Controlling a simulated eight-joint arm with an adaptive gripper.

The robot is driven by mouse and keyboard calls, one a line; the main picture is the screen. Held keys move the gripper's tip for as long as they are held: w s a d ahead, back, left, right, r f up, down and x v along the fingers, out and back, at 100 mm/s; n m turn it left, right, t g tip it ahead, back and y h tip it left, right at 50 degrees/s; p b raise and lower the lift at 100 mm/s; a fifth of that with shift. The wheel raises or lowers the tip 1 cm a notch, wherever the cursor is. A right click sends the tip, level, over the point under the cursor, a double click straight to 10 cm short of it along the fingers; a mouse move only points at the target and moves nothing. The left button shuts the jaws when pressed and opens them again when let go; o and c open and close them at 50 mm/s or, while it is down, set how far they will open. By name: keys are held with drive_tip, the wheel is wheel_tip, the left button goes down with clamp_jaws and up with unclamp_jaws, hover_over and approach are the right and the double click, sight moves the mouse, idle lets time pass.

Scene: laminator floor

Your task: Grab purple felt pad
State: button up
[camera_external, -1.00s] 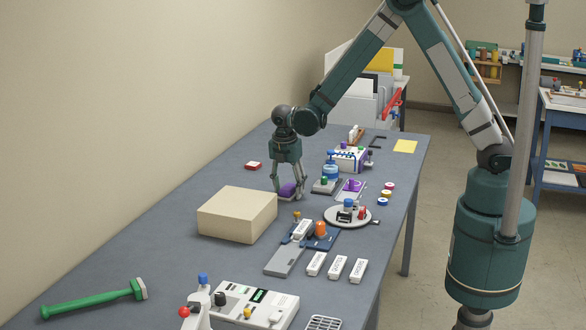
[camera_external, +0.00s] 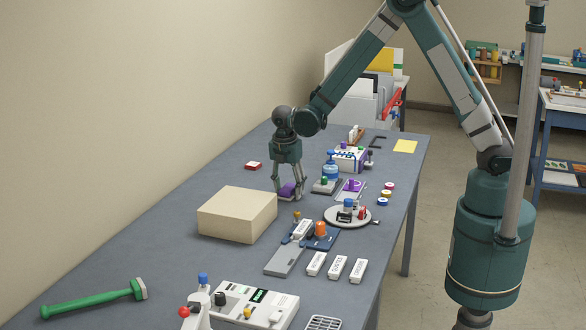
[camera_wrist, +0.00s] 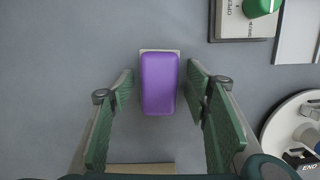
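The purple felt pad (camera_wrist: 159,84) is a rounded purple block on a pale base, seen near the middle of the wrist view. In the external view the purple pad (camera_external: 288,188) shows between my fingers on the blue-grey table, partly hidden by them. My gripper (camera_wrist: 161,88) is open, with one green-padded finger on each side of the pad. A narrow gap shows between each finger and the pad in the wrist view. In the external view my gripper (camera_external: 289,192) is down close to the table top.
A beige block (camera_external: 238,214) stands on the near side of my gripper. A round white turntable (camera_external: 335,216) and a grey-based green-knobbed device (camera_external: 322,187) are to the right. A small red item (camera_external: 252,165) lies behind to the left. The table (camera_external: 175,230) left of the block is clear.

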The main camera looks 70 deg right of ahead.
sight(288, 186)
drive_tip(key=c, duration=0.7)
drive_tip(key=shift+o, duration=0.2)
drive_tip(key=shift+w+r+p, duration=0.1)
drive_tip(key=shift+r+p, duration=0.1)
drive_tip(key=shift+p, duration=0.15)
drive_tip(key=shift+r+p, duration=0.3)
drive_tip(key=shift+r, duration=4.7)
